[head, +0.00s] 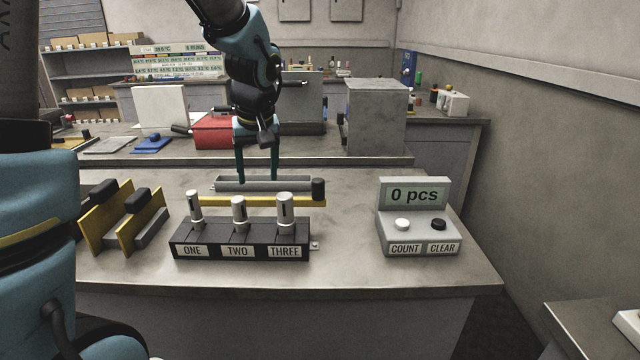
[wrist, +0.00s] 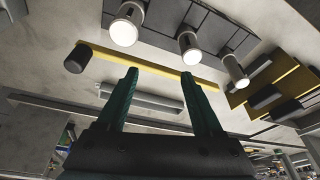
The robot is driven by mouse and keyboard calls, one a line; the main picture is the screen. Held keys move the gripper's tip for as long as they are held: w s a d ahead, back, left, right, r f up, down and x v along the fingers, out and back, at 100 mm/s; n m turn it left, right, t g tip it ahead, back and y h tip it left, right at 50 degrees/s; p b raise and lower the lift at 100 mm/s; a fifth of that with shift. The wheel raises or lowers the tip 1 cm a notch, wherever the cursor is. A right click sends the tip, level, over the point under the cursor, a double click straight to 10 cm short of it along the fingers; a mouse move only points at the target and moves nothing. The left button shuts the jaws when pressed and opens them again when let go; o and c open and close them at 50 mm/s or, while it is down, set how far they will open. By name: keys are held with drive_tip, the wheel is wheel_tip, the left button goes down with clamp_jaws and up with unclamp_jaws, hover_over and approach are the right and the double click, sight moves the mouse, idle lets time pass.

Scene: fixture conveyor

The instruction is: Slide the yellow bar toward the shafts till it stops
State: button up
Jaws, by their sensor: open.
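The yellow bar (head: 262,201) lies on the bench just behind a dark block (head: 215,240) labelled ONE, TWO and THREE. A black knob (head: 318,188) stands at its right end. Three pale upright shafts (head: 239,212) rise from the block and partly hide the bar. In the wrist view the bar (wrist: 150,66) runs beyond my fingertips, with the shafts (wrist: 189,46) past it; a gap shows between bar and block. My gripper (head: 258,179) is open and empty, pointing down behind the bar; its fingers (wrist: 160,74) straddle no object. Whether the fingertips touch the bar cannot be told.
A grey rail (head: 228,184) lies behind the bar near my fingers. Yellow plates with black knobs (head: 142,220) stand at the left. A counter box (head: 414,193) reading 0 pcs stands at the right. The bench between block and counter is clear.

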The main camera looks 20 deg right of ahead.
drive_tip(key=t, duration=0.1)
approach(319, 181)
drive_tip(key=p+x, duration=0.2)
drive_tip(key=x, duration=0.9)
drive_tip(key=shift+w, duration=0.15)
clamp_jaws()
idle(0.9)
